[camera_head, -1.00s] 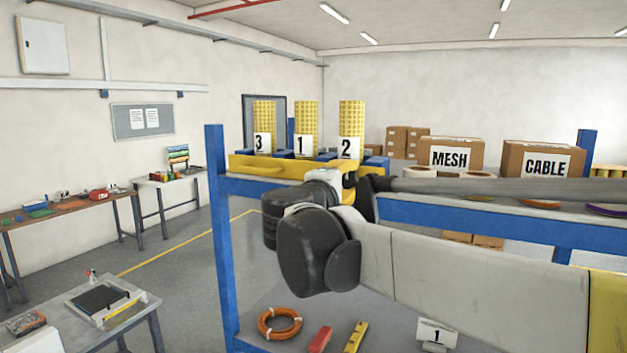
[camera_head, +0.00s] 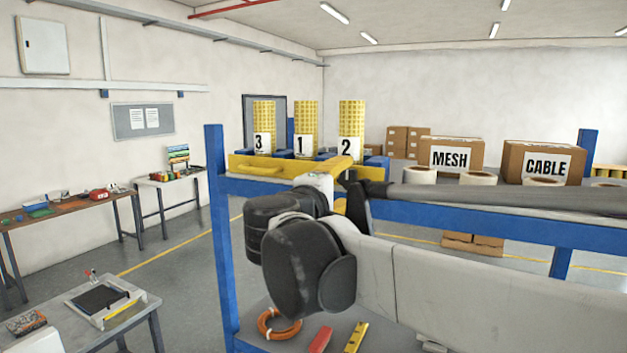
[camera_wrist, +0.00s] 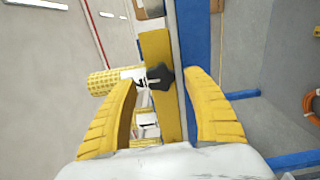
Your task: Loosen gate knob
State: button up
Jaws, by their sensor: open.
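The black gate knob (camera_wrist: 160,77) sits on the yellow gate bar (camera_wrist: 157,48) in the wrist view. It shows between my two yellow fingers, with a visible gap on each side. My gripper (camera_wrist: 161,79) is open and empty around the line to the knob; how far the knob lies beyond the fingertips is hard to tell. In the head view the yellow gate bar (camera_head: 265,167) runs along the top of the blue rack, and my wrist and arm hide much of the area around my gripper. I cannot make out the knob there.
The blue rack post (camera_head: 217,240) and rail (camera_head: 480,222) stand close to my arm. Yellow mesh rolls (camera_head: 306,122) labelled 3, 1 and 2 stand behind the bar. MESH (camera_head: 440,155) and CABLE (camera_head: 540,163) boxes are at right. An orange ring (camera_head: 276,326) lies on the lower shelf.

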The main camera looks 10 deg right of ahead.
jog(key=v, duration=0.8)
jog(key=shift+s, duration=0.1)
jog(key=s+d+f+m+g+y+b, duration=0.1)
jog(key=s+d+f+g+b, duration=0.3)
jog(key=f, duration=0.7)
jog(key=s+d+f+m+y+b, duration=0.1)
jog(key=d+f+m+b, duration=0.15)
jog(key=f+b, duration=0.65)
jog(key=s+d+f+m+g+y+b, duration=0.1)
jog(key=s+d+f+b, duration=0.25)
jog(key=f, duration=0.95)
jog(key=s+a+f+m+y+b, duration=0.1)
jog(key=s+f+m+y+b, duration=0.1)
jog(key=f+b, duration=0.4)
jog(key=s+a+f+m+g+y+b, duration=0.1)
jog(key=s+f+b, duration=0.4)
jog(key=f, duration=1.1)
jog(key=s+a+f+m+g+y+b, duration=0.1)
jog(key=s+f+m+y+b, duration=0.2)
jog(key=f+b, duration=0.4)
notch_tip(320, 180, down, 5)
jog(key=shift+s+a+r+y, duration=0.1)
jog(key=shift+s+a+y, duration=0.1)
jog(key=shift+s+y, duration=0.5)
jog(key=shift+w+m, duration=0.1)
jog(key=shift+m, duration=0.15)
